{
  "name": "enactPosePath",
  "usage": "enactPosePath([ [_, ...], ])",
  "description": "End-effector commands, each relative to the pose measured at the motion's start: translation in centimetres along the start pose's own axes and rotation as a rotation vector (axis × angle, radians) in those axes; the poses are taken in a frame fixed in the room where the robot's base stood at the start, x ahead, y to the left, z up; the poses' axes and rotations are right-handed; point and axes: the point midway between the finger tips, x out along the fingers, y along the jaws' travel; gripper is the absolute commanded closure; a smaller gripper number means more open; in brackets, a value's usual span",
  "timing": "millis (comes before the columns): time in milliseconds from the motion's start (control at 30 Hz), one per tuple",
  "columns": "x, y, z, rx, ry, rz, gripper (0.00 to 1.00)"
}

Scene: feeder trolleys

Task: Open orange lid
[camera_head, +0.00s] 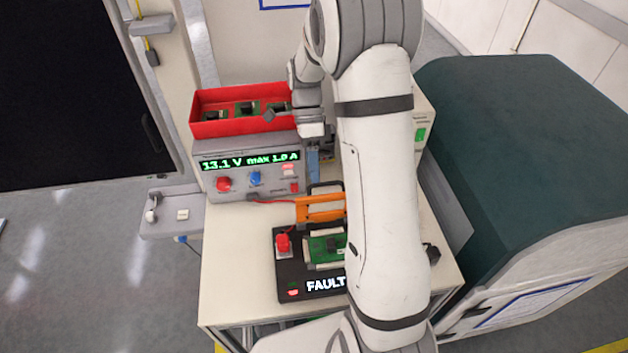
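An orange lid (318,208) stands raised at the back of a black test fixture (284,266) on the table. It looks tilted up, with a grey handle-like part above it. A green circuit board (322,249) lies in the fixture in front of it. My arm hides the right part of the lid, board and fixture. My gripper (313,160) hangs above and behind the lid, near the right end of the power supply. Its fingers are small and partly hidden, so I cannot tell whether they are open or touch anything.
A grey power supply (248,168) reading 13.1 V stands behind the fixture, with a red bin (235,126) of boards on top. The fixture display (325,285) reads FAULT. A dark green-topped cabinet (520,120) stands right. The table's left front (235,270) is clear.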

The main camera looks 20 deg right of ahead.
Motion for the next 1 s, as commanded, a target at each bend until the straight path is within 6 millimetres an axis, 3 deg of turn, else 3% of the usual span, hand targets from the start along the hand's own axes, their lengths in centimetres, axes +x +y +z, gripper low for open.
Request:
enactPosePath([
  [267, -3.9, -0.1, 0.0, 0.001, 0.000, -0.001, 0.68],
  [600, -4.5, 0.0, 0.0, -0.001, 0.001, 0.001, 0.68],
  [767, -4.5, -0.1, 0.0, -0.039, 0.001, -0.014, 0.81],
  [1000, -5.0, -0.4, -0.6, -0.381, 0.024, -0.133, 1.00],
])
